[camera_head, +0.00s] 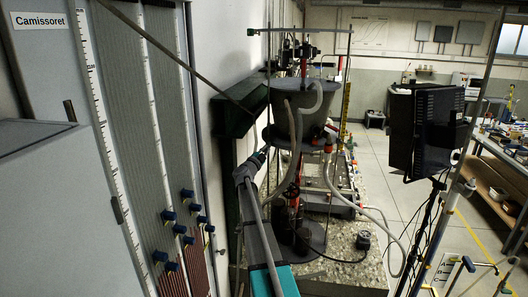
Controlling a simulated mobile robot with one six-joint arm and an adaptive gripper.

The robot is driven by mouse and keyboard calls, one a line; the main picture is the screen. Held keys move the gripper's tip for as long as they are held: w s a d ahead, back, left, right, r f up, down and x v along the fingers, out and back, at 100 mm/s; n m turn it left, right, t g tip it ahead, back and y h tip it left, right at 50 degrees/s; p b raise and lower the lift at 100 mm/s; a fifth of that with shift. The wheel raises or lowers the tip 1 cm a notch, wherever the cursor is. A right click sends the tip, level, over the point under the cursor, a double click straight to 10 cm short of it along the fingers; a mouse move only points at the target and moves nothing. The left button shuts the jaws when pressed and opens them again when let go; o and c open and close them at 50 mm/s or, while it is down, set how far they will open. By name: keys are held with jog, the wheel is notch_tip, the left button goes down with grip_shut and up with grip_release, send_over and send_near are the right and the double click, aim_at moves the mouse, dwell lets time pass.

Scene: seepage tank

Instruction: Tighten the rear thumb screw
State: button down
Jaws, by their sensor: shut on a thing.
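My arm reaches up from the bottom middle to the left side of the seepage tank apparatus (297,125). My gripper (264,152) is at its far end, beside the rim of the grey round plate under the apparatus's conical vessel. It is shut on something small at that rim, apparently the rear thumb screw. The screw itself is hidden by the gripper and too small to make out.
Pale hoses (329,180) and thin upright rods surround the vessel, close to my gripper. A dark green box (232,116) on the wall stands just left. Manometer panels (128,110) line the left.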

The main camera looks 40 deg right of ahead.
jog(key=shift+w, duration=0.1)
jog(key=c, duration=0.8)
grip_release()
jog(key=shift+o, duration=0.2)
jog(key=shift+f, duration=0.1)
